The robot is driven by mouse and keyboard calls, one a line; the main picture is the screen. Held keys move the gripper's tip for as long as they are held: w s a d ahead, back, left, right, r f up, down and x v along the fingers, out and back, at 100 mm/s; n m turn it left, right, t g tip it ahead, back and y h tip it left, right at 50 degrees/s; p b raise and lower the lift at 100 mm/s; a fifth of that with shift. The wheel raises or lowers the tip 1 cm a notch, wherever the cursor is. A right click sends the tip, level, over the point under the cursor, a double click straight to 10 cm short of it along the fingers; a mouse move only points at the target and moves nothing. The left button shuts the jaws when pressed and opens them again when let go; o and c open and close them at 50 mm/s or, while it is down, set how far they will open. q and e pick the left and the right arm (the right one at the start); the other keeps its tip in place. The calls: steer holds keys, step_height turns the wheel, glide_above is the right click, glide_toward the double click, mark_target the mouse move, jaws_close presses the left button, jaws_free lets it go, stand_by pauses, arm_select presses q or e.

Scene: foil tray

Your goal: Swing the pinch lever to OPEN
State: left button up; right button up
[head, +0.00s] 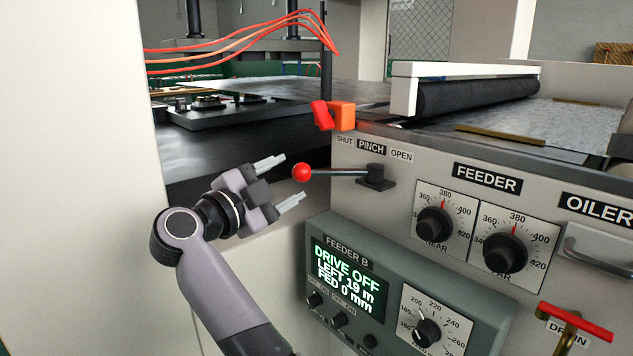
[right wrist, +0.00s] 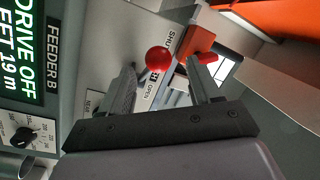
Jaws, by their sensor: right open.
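The pinch lever (head: 340,172) is a thin rod on a dark pivot block (head: 375,178) at the feeder panel. It points left, toward the SHUT side of its SHUT–PINCH–OPEN label (head: 372,147). Its red ball knob (head: 302,173) also shows in the right wrist view (right wrist: 159,59). My right gripper (head: 293,177) is open and empty, with its fingertips on either side of the line to the knob. In the right wrist view the knob appears between the fingers, near their tips; contact cannot be told. My left gripper is out of view.
Below the lever is the feeder display (head: 345,277) reading DRIVE OFF. To the right are two FEEDER dials (head: 435,223) and a red drain handle (head: 575,322). An orange block (head: 342,116) with a red clip sits above the lever at the panel's corner.

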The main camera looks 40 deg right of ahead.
mark_target(299, 174)
steer(key=shift+w+d, duration=0.15)
steer(key=shift+d, duration=0.1)
steer(key=x, duration=0.6)
steer(key=shift+d+f+b, duration=0.1)
steer(key=shift+d+b, duration=0.15)
steer(key=shift+b, duration=0.05)
jaws_close()
